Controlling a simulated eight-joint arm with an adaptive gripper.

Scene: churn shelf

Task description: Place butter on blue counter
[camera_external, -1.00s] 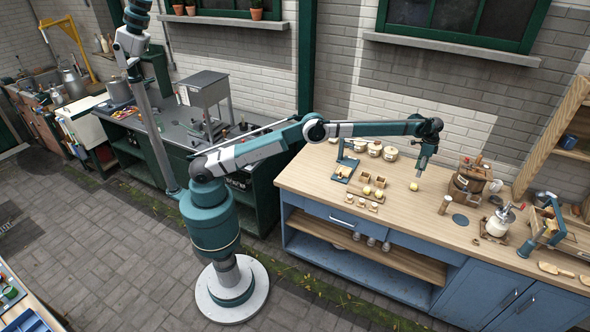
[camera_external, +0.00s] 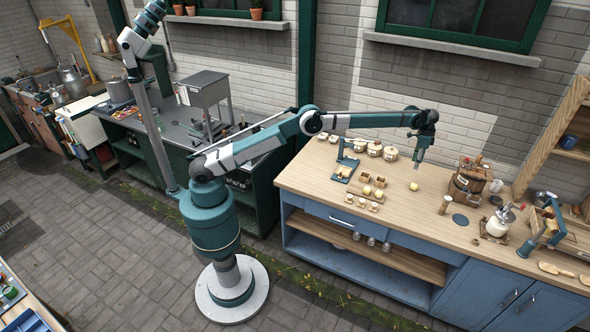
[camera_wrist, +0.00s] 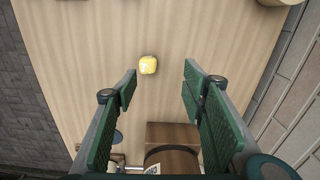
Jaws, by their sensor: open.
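A small pale yellow lump of butter (camera_external: 413,187) lies on the wooden top of the blue counter (camera_external: 330,187), right of the middle of its left half. In the wrist view the butter (camera_wrist: 148,65) lies on bare wood, beyond the fingertips. My gripper (camera_external: 417,163) is above the counter, over the butter and apart from it. In the wrist view my gripper (camera_wrist: 160,85) is open, with nothing between its green pads.
Yellow pieces on a small board (camera_external: 364,197) and lidded jars (camera_external: 374,147) stand to the left. A wooden churn (camera_external: 468,180) and a white jug (camera_external: 497,222) stand to the right. A small upright cylinder (camera_external: 445,204) is nearby. Wood around the butter is clear.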

